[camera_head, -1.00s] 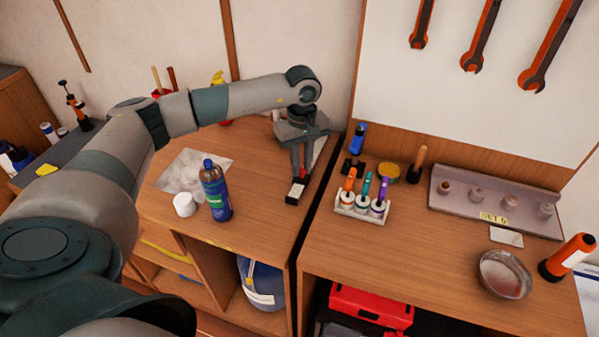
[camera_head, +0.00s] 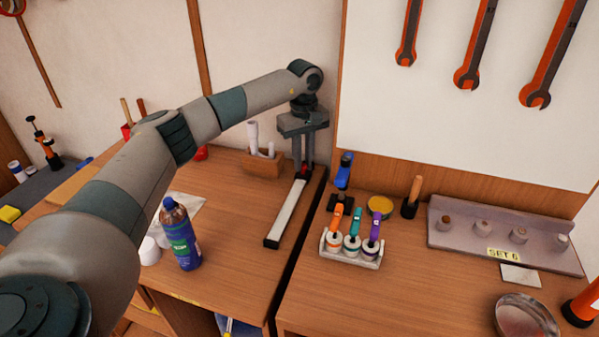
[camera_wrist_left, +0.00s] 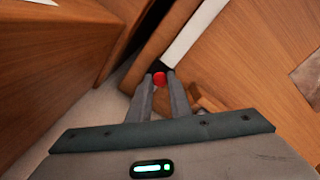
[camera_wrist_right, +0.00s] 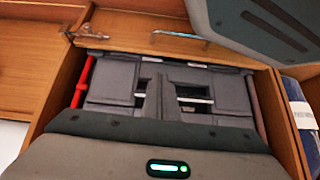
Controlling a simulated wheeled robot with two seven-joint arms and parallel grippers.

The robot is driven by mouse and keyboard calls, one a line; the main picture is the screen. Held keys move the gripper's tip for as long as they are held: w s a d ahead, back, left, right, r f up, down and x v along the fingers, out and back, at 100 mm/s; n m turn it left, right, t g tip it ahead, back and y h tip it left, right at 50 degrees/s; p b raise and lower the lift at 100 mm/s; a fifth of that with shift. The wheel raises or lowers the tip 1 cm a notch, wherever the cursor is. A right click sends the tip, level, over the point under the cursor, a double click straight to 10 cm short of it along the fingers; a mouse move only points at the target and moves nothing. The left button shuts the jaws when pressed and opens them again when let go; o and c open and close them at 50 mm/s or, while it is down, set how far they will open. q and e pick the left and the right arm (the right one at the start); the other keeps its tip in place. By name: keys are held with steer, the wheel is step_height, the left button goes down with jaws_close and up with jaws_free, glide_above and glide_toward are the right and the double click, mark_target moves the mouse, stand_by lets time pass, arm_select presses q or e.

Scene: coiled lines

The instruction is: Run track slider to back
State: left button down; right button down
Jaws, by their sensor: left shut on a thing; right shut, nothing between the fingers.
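The track is a long white bar (camera_head: 287,213) with dark ends, lying on the left bench and running from front to back. Its slider has a red knob (camera_head: 304,171), now at the far, back end of the track. My left gripper (camera_head: 303,168) reaches down from above and is shut on the knob. In the left wrist view, the red knob (camera_wrist_left: 160,79) sits between the two fingertips, beside the track's dark end; the white bar (camera_wrist_left: 195,32) extends away. My right gripper (camera_wrist_right: 158,88) shows only in its wrist view, shut and empty, before grey panels.
A blue bottle (camera_head: 180,236) and white cap (camera_head: 149,251) stand left of the track. A wooden holder (camera_head: 262,164) is close behind its left side. Right of the bench gap, a rack of coloured-handled tools (camera_head: 351,246) stands on the other bench.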

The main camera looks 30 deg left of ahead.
arm_select(q)
steer(key=shift+w+a, duration=0.1)
steer(key=shift+w, duration=0.45)
steer(key=shift+w+a, duration=0.15)
steer(key=shift+w, duration=0.4)
arm_select(e)
steer(key=shift+w+d+f, duration=0.1)
steer(key=shift+w+f, duration=0.1)
steer(key=shift+w, duration=0.25)
arm_select(q)
steer(key=c, duration=1.6)
jaws_free()
steer(key=shift+r, duration=0.1)
arm_select(e)
steer(key=shift+d, duration=0.1)
